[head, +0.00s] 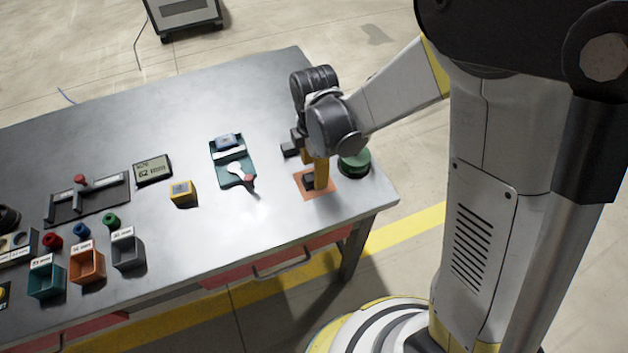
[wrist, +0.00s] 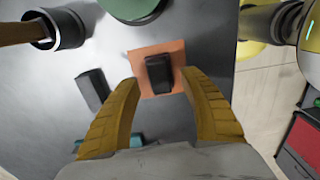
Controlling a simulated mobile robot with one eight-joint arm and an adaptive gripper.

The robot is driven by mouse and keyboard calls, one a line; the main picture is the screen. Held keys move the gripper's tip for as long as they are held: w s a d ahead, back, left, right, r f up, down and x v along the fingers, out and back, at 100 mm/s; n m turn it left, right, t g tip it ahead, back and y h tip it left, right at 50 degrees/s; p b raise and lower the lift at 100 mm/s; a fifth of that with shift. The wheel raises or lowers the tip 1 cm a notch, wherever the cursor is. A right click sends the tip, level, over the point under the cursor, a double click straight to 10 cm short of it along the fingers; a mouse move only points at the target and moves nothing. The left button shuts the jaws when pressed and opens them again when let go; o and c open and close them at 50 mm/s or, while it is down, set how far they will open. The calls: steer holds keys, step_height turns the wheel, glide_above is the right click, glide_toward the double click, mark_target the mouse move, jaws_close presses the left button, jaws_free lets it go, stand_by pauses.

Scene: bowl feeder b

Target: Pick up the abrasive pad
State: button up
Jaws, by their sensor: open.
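A small black block (head: 309,182), which seems to be the abrasive pad, lies on an orange square (head: 316,195) near the right end of the grey table. My gripper (head: 320,185) points down at it and hides part of it in the head view. In the wrist view, the yellow fingers of my gripper (wrist: 160,80) are apart and empty. The black block (wrist: 159,74) shows between and slightly beyond the fingertips, over the orange square (wrist: 140,68). The exact height of the fingertips above the block is hard to tell.
A green round object (head: 355,163) stands close behind and right of the square. A dark grey block (wrist: 93,88) lies to the left. A teal tray (head: 232,180) with tools and a yellow box (head: 183,194) are farther left. The table's edge is near on the right.

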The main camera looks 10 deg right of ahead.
step_height(320, 180, down, 3)
steer(key=shift+r+b, duration=0.1)
steer(key=shift+b, duration=0.25)
steer(key=shift+r, duration=0.1)
jaws_close()
steer(key=shift+r+p, duration=0.35)
steer(key=shift+r, duration=0.1)
steer(key=r+p, duration=0.1)
steer(key=r, duration=0.1)
steer(key=r+p, duration=0.1)
steer(key=r, duration=0.1)
steer(key=shift+s+d, duration=0.1)
steer(key=shift+s, duration=0.1)
steer(key=s+d+r+p, duration=0.2)
steer(key=s+r, duration=0.1)
steer(key=s, duration=0.2)
steer(key=s+d+r+p, duration=0.2)
steer(key=s+r, duration=0.1)
steer(key=s, duration=0.2)
steer(key=shift+s+d, duration=0.15)
steer(key=shift+d, duration=0.15)
